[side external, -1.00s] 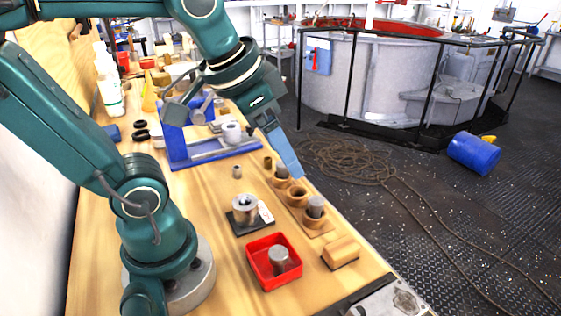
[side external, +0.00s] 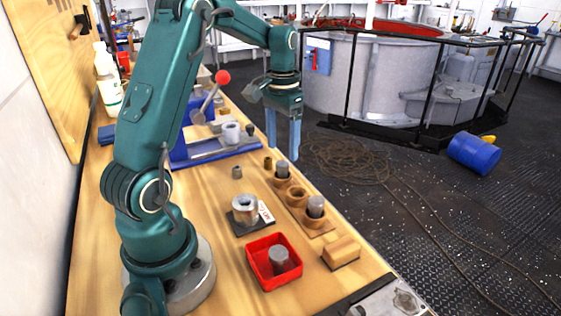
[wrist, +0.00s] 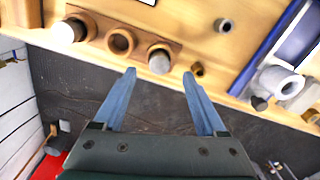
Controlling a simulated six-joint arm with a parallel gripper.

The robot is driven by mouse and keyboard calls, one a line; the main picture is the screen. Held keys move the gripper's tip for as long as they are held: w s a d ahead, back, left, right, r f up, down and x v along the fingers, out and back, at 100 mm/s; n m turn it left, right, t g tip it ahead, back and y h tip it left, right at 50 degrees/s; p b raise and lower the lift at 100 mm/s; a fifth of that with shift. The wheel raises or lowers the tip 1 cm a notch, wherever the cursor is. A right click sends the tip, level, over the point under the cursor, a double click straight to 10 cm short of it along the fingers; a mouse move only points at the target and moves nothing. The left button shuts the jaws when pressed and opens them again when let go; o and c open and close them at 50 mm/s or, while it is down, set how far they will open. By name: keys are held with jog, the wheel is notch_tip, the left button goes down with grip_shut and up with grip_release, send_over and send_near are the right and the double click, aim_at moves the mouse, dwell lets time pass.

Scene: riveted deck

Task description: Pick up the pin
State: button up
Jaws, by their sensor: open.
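Several grey cylinders could be the pin; I cannot tell which is meant. One grey pin (side external: 315,205) stands in the near cup of a wooden rack (side external: 326,231), another pin (side external: 282,169) in its far cup; the middle cup is empty. A further grey cylinder (side external: 279,255) stands in a red tray (side external: 262,276). My gripper (side external: 283,153) is open and empty, fingers pointing down, near the rack's far end. In the wrist view, the far pin (wrist: 159,62) appears just beyond and between the open fingertips (wrist: 159,74), apart from them.
A grey ring (side external: 245,205) sits on a dark plate by a white tag. A wooden block (side external: 341,251) lies near the front edge. A small brass bushing (side external: 268,162) and grey nut (side external: 237,172) stand near the rack. A blue fixture (side external: 190,152) is behind. The bench edge borders the rack.

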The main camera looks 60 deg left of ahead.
aim_at(282, 163)
jog(key=shift+f, duration=2.15)
jog(key=shift+c, duration=0.3)
grip_shut()
